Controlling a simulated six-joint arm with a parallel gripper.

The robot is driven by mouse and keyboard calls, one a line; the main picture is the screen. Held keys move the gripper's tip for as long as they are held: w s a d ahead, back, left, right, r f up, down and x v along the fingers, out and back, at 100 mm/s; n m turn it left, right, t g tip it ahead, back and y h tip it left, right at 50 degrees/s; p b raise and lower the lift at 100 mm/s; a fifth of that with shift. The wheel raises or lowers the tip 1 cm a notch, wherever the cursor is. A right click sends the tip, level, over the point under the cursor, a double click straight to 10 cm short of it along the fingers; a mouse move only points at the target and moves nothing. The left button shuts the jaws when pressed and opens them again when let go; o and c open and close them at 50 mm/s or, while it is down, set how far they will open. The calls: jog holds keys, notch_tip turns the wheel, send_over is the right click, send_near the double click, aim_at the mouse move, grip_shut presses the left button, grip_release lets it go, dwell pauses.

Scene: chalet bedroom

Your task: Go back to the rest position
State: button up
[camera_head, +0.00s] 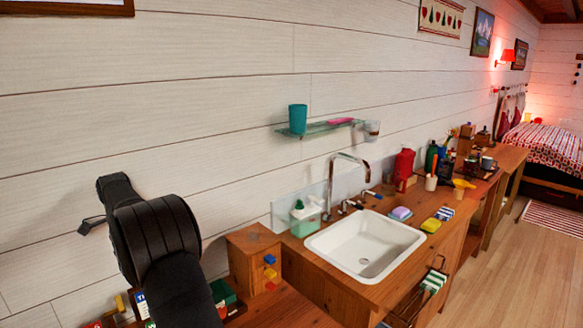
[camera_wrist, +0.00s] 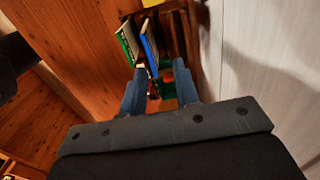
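My arm (camera_head: 160,250) stands in the lower left of the head view, bent in front of the white plank wall. My gripper (camera_wrist: 160,88) shows in the wrist view with its two fingers apart and a gap between them. It looks empty. It points down toward a wooden rack (camera_wrist: 178,28) with a green-edged book (camera_wrist: 128,42) and a blue-edged book (camera_wrist: 150,45) standing in it. Red and green items show beyond the fingertips, partly hidden. The gripper itself is hidden in the head view.
A small wooden cabinet (camera_head: 252,262) with coloured knobs stands close to the right of my arm. A white sink (camera_head: 365,246) with a tall faucet (camera_head: 334,180) lies farther right. A glass shelf (camera_head: 318,128) hangs above. The wall left of my arm is mostly bare.

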jog(key=w+d+r, duration=0.2)
jog(key=w+d, duration=0.4)
jog(key=d, duration=0.4)
jog(key=shift+s+a+f, duration=0.25)
jog(key=shift+a+f, duration=0.75)
jog(key=shift+a, duration=0.55)
jog(key=shift+s+a+f, duration=0.3)
jog(key=shift+a+f, duration=0.7)
jog(key=shift+a, duration=0.55)
jog(key=shift+s+a+f, duration=0.25)
jog(key=shift+a+f, duration=0.75)
jog(key=shift+a, duration=0.55)
